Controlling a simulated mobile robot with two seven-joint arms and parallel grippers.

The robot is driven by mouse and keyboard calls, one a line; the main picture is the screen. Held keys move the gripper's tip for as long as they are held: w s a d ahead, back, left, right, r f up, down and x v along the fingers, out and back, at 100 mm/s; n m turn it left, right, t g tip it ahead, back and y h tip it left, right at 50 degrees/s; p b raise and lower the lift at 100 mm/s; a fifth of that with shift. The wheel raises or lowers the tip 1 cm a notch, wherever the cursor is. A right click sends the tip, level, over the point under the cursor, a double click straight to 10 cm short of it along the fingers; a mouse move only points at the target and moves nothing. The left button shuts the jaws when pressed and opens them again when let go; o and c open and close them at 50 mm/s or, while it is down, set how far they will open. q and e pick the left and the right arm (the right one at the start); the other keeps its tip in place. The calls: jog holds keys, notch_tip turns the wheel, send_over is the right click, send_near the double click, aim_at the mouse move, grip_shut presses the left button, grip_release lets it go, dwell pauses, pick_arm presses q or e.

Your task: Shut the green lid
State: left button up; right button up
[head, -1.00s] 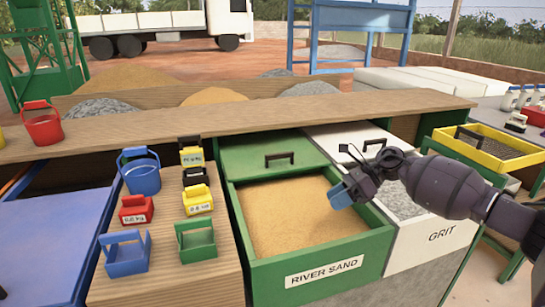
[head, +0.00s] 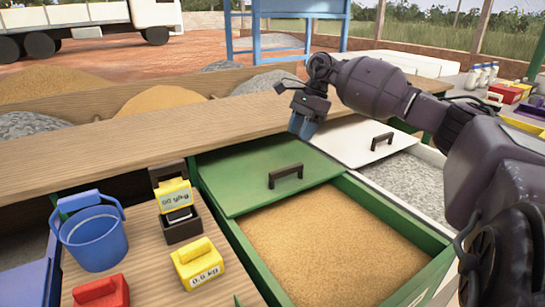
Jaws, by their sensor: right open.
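The green lid (head: 235,172) lies flat over the back part of the green bin (head: 395,222). Its dark handle (head: 286,175) stands up near its front edge. The front of the bin is open and shows tan sand (head: 325,245). My right gripper (head: 302,129) has blue fingertips pointing down. It is above the back edge of the green lid, behind the handle, open and apart from the handle. My left gripper is out of view.
A white lid (head: 345,142) with a dark handle partly covers the grit bin to the right. A wooden ledge (head: 130,140) runs behind the bins. A blue bucket (head: 92,238) and a yellow weight (head: 197,263) stand on the board to the left.

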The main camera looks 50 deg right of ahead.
aim_at(287, 167)
jog(key=x, duration=0.4)
jog(key=shift+s+f+b, duration=0.1)
jog(key=shift+s+b, duration=0.05)
jog(key=shift+b, duration=0.25)
jog(key=b+x, duration=0.1)
jog(key=x, duration=0.4)
jog(key=shift+a+f, duration=0.3)
jog(key=shift+f, duration=0.3)
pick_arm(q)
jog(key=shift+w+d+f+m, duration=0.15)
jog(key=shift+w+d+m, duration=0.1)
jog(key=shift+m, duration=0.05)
pick_arm(e)
jog(key=shift+w, duration=0.25)
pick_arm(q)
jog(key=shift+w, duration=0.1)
pick_arm(e)
grip_shut()
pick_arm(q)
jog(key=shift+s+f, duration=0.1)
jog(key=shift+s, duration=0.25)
